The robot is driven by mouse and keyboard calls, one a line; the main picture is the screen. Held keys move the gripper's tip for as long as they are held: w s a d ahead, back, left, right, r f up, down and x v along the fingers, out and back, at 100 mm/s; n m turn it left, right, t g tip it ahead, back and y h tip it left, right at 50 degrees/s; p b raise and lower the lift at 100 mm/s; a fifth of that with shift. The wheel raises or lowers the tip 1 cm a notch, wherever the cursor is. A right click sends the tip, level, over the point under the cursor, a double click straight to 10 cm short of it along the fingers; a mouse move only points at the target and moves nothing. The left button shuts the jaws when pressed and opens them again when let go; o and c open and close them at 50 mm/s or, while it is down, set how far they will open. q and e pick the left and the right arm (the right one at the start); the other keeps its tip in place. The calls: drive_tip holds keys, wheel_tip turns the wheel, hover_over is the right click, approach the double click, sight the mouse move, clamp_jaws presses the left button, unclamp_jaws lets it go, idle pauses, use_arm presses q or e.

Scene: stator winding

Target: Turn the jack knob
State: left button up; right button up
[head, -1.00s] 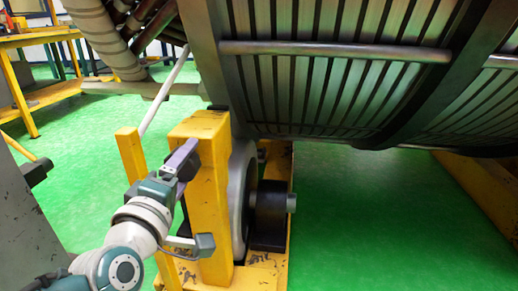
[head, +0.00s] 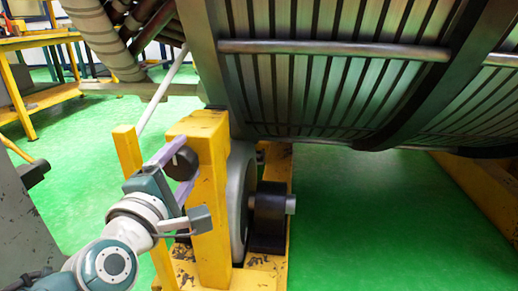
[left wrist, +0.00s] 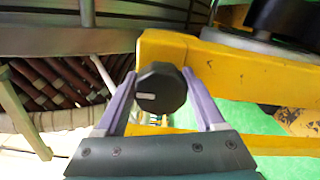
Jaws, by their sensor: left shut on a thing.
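The jack knob (head: 183,163) is a dark, faceted round knob on the side of the yellow jack post (head: 209,185). It also shows in the left wrist view (left wrist: 161,97), where a short white line marks the left part of its face. My left gripper (head: 181,165) is at the knob, with one purple finger above it and one below. In the left wrist view the fingers (left wrist: 160,84) flank the knob on both sides and are shut on it. The back of the knob is hidden. My right gripper is in neither view.
The large ribbed metal stator (head: 330,85) hangs over the post on the right. A grey wheel (head: 240,195) and black roller (head: 269,208) sit behind the post. A thin yellow upright (head: 130,153) stands close left of my gripper. Green floor lies open at right.

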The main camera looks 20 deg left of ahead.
use_arm(q)
drive_tip(key=o, duration=1.4)
drive_tip(key=shift+c, duration=0.2)
drive_tip(key=shift+s, duration=0.3)
drive_tip(key=p+v, duration=0.2)
drive_tip(key=v, duration=0.7)
drive_tip(key=shift+s+d+p, duration=0.15)
drive_tip(key=shift+p, duration=0.2)
